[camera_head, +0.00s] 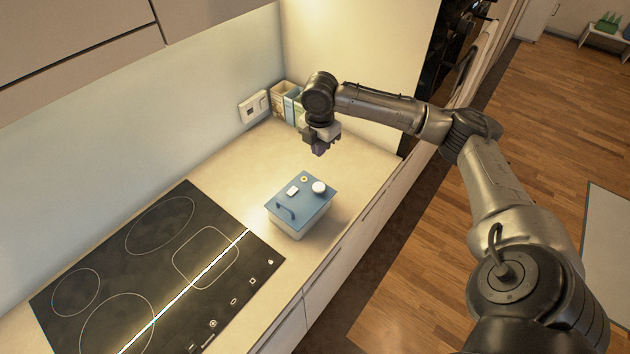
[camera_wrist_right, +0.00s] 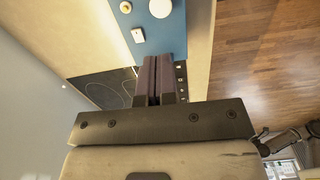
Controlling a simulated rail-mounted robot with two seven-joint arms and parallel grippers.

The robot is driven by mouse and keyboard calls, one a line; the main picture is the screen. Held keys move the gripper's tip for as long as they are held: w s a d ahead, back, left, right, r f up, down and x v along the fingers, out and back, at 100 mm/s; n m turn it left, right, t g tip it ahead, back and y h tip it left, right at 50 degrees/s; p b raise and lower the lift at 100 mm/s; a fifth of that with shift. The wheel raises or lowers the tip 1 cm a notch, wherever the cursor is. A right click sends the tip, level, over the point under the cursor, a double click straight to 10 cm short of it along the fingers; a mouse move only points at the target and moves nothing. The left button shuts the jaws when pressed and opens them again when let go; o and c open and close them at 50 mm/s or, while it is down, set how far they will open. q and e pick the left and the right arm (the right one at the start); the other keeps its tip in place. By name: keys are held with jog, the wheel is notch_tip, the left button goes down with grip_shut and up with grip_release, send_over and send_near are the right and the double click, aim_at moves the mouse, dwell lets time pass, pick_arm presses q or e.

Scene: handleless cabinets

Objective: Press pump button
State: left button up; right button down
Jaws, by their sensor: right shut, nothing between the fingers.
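A box (camera_head: 286,229) with a pale body and a blue lid (camera_head: 294,206) stands on the counter beside the cooktop. The lid carries a round white button (camera_head: 319,187), a small white rectangular piece (camera_head: 292,191), a small yellowish ring (camera_head: 304,179) and a dark blue handle (camera_head: 285,212). I take the round white piece as the pump button. My right gripper (camera_head: 319,151) is shut and empty, above the counter and behind the box, apart from it. In the right wrist view the shut fingers (camera_wrist_right: 159,62) show in front of the lid (camera_wrist_right: 165,38), with the round button (camera_wrist_right: 160,8) at the top edge. My left gripper is out of view.
A black cooktop (camera_head: 150,262) lies left of the box. Several cartons (camera_head: 289,101) and a wall socket (camera_head: 253,107) are at the back. Upper cabinets (camera_head: 70,55) hang at top left. Bare counter (camera_head: 235,172) lies behind the box; the front edge is close on its right.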

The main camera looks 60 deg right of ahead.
dwell(0.4)
send_near(318, 186)
notch_tip(318, 186, down, 6)
jog(key=shift+s+r, duration=0.1)
jog(key=shift+f, duration=0.9)
